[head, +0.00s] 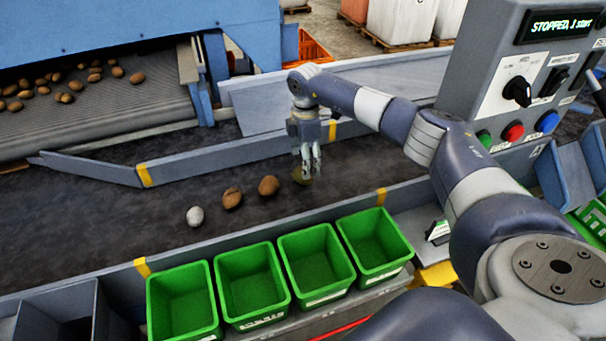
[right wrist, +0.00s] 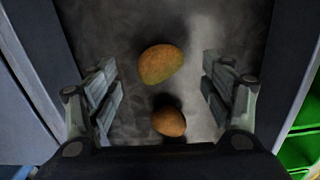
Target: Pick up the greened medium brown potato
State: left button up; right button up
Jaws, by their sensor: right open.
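The greened brown potato (head: 299,177) lies on the dark belt, partly hidden behind my right gripper (head: 311,172). In the right wrist view it is the brown potato with olive-green edges (right wrist: 161,64), lying in the gap between the fingers. My right gripper (right wrist: 160,82) is open and points down over the belt, with nothing held. The fingers show no clear contact with the potato. A plainer brown potato (right wrist: 169,121) lies close beside it in the wrist view. My left gripper is not in view.
Two brown potatoes (head: 268,186) (head: 232,198) and a pale grey lump (head: 195,216) lie in a row to the left. Low metal rails (head: 240,155) border the belt. Several green bins (head: 316,262) stand along the near side. A control box (head: 520,90) stands right.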

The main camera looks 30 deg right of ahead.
jog(key=f, duration=0.1)
jog(key=f+p, duration=0.1)
jog(key=f, duration=0.2)
jog(key=shift+w+a+f+p, duration=0.1)
jog(key=shift+a+f+p, duration=0.1)
jog(key=shift+a+p, duration=0.1)
jog(key=shift+d+f, duration=0.1)
jog(key=shift+f, duration=0.4)
jog(key=c, duration=1.2)
